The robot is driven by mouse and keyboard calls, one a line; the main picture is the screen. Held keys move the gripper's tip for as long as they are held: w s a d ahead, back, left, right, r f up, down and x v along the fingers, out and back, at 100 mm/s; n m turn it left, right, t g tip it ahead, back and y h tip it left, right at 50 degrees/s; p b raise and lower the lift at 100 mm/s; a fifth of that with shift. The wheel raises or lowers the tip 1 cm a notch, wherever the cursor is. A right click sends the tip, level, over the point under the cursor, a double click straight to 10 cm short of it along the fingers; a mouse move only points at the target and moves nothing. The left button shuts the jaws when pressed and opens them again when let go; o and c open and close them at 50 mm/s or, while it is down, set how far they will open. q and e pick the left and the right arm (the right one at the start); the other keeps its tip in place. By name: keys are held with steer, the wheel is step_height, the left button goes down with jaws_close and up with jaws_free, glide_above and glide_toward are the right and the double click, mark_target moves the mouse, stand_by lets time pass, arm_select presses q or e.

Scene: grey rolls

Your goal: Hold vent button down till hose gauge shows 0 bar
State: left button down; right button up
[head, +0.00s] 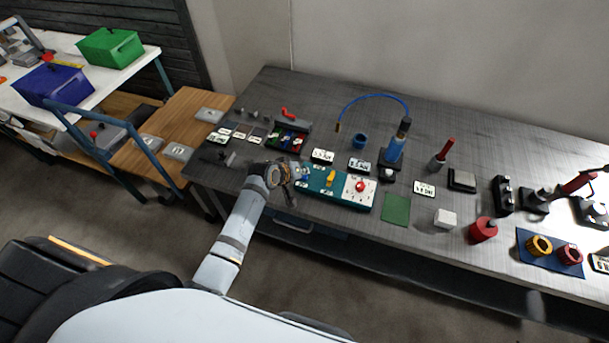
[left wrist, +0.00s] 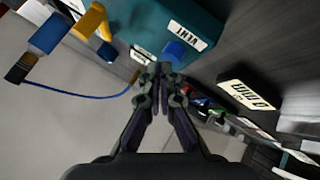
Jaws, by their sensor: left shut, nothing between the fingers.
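The teal panel (head: 313,187) lies on the grey table, with a yellow lever (head: 331,177) and a red button (head: 360,186) on a white plate. In the left wrist view a label reading VENT sits on the teal panel (left wrist: 205,15), beside a blue button (left wrist: 174,50). My left gripper (head: 290,172) is at the panel's left end. Its fingertips (left wrist: 160,72) are shut and empty, close to the blue button; I cannot tell whether they touch it. A blue hose (head: 375,96) arcs at the back. No gauge reading is legible. My right gripper is out of view.
A blue cylinder on a black base (head: 393,153) stands behind the panel. A green mat (head: 396,209), a white block (head: 445,218) and a red weight (head: 483,229) lie to the right. Trays with small parts (head: 287,138) and several label cards are behind the gripper.

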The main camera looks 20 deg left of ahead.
arm_select(q)
steer(key=shift+f, duration=0.5)
stand_by(1.2)
stand_by(1.9)
steer(key=shift+r+p, duration=0.95)
steer(key=shift+r, duration=0.05)
step_height(320, 180, up, 5)
steer(key=p, duration=0.5)
steer(key=shift+r+p, duration=0.1)
steer(key=shift+p, duration=0.2)
